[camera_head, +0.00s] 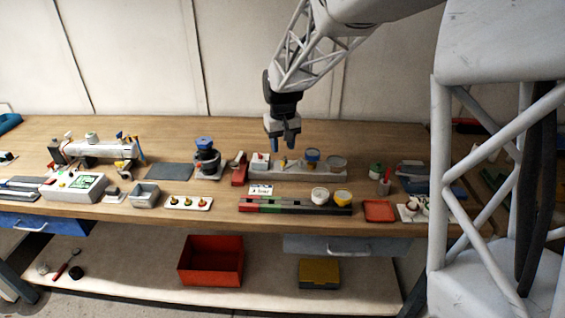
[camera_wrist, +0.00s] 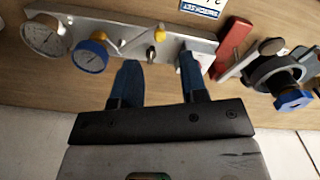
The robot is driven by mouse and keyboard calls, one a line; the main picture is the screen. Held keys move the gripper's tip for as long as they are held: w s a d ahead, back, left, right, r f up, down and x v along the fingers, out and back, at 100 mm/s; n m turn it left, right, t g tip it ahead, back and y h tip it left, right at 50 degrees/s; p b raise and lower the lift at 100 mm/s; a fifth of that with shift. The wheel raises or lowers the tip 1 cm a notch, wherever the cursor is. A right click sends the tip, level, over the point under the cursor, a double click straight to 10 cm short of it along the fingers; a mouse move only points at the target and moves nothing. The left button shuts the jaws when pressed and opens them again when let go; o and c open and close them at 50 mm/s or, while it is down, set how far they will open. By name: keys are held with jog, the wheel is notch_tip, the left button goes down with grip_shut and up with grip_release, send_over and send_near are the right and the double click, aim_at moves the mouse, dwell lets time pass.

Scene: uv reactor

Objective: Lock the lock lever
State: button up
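A grey panel (camera_head: 300,174) lies on the workbench and carries several fittings; it also fills the top of the wrist view (camera_wrist: 110,30). On it is a thin lever (camera_wrist: 143,42) with a yellow ball tip (camera_wrist: 160,34), which may be the lock lever; I cannot tell for sure. My gripper (camera_head: 285,146) points down above the panel. In the wrist view my gripper (camera_wrist: 160,70) has its two blue fingers wide apart with nothing between them. The lever appears beyond the gap and looks apart from both fingers.
The panel also bears a blue-rimmed gauge (camera_wrist: 91,56), a white gauge (camera_wrist: 46,36) and a white block (camera_wrist: 192,65). Beside it stand a red block (camera_wrist: 232,45) and a dark device with a blue knob (camera_wrist: 292,100). A wall (camera_head: 230,60) rises behind the bench.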

aim_at(282, 162)
jog(key=shift+f, duration=3.4)
grip_shut()
